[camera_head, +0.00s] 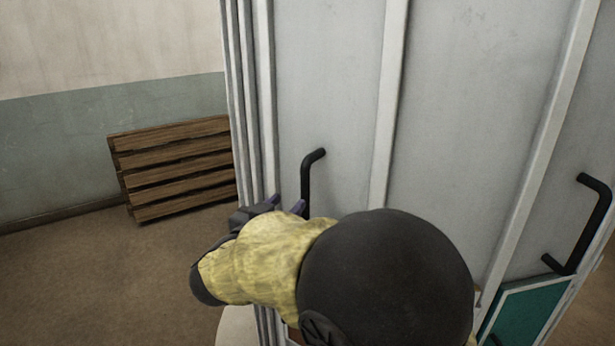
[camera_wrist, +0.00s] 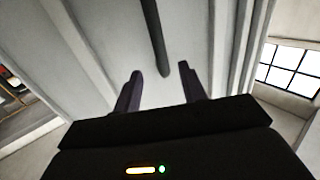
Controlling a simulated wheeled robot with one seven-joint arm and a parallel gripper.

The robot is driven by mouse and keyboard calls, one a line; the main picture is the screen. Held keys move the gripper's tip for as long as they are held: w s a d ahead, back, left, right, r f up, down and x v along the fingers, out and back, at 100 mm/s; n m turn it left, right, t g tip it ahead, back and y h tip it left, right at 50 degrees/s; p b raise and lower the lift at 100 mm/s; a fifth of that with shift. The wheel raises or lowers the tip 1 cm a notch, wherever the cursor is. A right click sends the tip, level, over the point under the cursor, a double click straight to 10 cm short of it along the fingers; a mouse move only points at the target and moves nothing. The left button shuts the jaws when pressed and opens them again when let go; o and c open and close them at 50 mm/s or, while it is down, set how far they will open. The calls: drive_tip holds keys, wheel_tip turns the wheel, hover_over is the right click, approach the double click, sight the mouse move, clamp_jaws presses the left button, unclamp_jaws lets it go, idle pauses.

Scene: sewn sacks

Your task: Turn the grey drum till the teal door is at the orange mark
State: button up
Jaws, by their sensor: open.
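The grey drum (camera_head: 450,110) fills the middle and right of the head view, with upright pale ribs on its side. A black bar handle (camera_head: 307,180) stands on its left panel; its lower end is hidden behind my arm. The handle also shows in the wrist view (camera_wrist: 155,40), between and beyond my fingertips. My gripper (camera_head: 285,205) is open at the handle's lower left; I see no contact. The teal door (camera_head: 525,312) is low on the drum at the right, partly cut off by the frame. I see no orange mark.
A second black handle (camera_head: 585,230) sits above the teal door. A wooden slatted pallet (camera_head: 175,168) leans at the wall on the left. The brown floor (camera_head: 90,270) at the left is clear. A window (camera_wrist: 287,68) shows at the right in the wrist view.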

sight(303, 186)
drive_tip(key=p+x, duration=0.3)
drive_tip(key=x, duration=0.9)
drive_tip(key=shift+w, duration=0.1)
drive_tip(key=shift+a, duration=0.1)
drive_tip(key=c, duration=0.6)
clamp_jaws()
drive_tip(key=shift+r, duration=0.1)
